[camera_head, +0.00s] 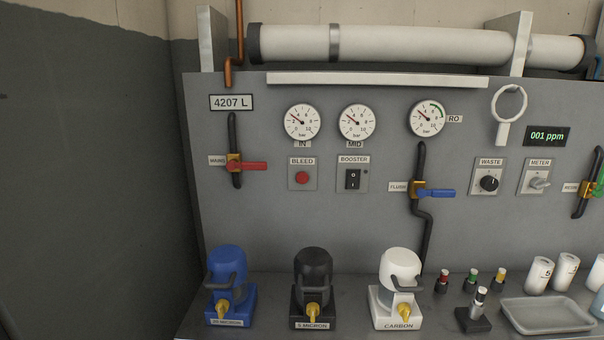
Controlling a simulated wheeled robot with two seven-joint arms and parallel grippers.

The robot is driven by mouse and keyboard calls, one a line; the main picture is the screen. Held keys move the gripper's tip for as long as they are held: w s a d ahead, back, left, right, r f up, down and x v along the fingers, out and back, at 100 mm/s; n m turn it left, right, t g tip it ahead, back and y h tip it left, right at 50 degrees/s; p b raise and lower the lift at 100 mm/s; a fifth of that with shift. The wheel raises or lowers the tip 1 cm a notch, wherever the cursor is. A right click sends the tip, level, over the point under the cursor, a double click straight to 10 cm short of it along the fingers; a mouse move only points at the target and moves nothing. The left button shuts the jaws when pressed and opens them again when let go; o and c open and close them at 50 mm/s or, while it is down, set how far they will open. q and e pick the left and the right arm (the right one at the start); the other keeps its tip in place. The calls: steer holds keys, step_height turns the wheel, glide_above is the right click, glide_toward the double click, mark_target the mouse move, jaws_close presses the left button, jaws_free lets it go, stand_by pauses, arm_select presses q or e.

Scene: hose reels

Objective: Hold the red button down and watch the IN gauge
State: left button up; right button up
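The red button (302,178) sits on a small plate labelled BLEED on the grey panel (330,230). The IN gauge (302,121) is a round white dial above it, with its label just below the dial. Its red needle points to the upper left, at a low reading whose exact value is too small to tell. Nothing touches the button or covers the gauge. Neither of my grippers shows in the head view.
A red-handled valve (252,166) is left of the button, and a BOOSTER switch (353,179) is right of it. Blue (229,273), black (313,273) and white (400,270) filter housings stand on the bench below. The space before the button is clear.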

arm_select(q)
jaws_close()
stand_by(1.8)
